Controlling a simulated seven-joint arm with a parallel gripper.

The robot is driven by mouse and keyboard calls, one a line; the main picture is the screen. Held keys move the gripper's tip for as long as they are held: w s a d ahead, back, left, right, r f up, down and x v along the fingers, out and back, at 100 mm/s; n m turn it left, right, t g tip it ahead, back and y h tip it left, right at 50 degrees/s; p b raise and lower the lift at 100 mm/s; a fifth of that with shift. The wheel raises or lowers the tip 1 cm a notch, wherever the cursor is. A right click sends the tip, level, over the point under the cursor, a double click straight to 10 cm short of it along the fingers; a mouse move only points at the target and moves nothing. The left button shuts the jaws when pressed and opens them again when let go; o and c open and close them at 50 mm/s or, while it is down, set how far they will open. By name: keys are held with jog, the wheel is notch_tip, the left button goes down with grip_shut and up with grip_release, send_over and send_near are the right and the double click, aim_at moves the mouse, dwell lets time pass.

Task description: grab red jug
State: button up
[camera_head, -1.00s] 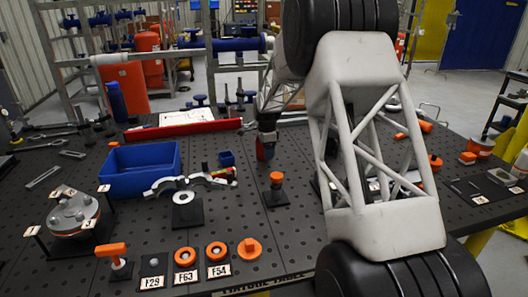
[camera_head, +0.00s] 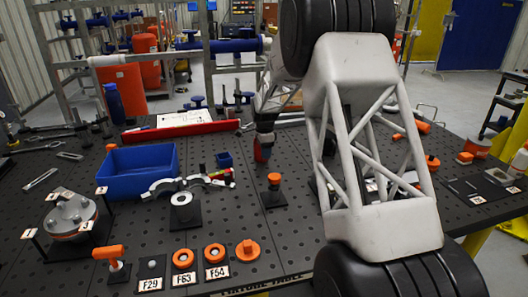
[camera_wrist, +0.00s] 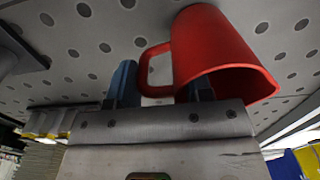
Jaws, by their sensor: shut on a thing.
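The red jug (camera_wrist: 222,52) fills the upper right of the wrist view, with its handle toward the left and its open mouth toward the lower right. My gripper (camera_wrist: 160,76) is shut on the jug. One finger stands left of the handle and the other at the jug's body, with the handle side between them. The wrist picture shows the tabletop above, and the jug's base is close to it; I cannot tell if they touch. In the head view only a small red patch (camera_head: 262,153) shows below my gripper, and my arm hides much around it.
On the dark perforated table (camera_head: 225,200) are a blue bin (camera_head: 138,182), a round metal flange fixture (camera_head: 71,215), a grey clamp ring (camera_head: 182,198) and an orange knob on a block (camera_head: 274,184). Orange fittings with labels line the front edge. A red bar (camera_head: 181,130) lies behind.

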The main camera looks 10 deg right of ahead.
jog(key=shift+r, duration=0.2)
jog(key=shift+r, duration=4.6)
jog(key=shift+r, duration=0.15)
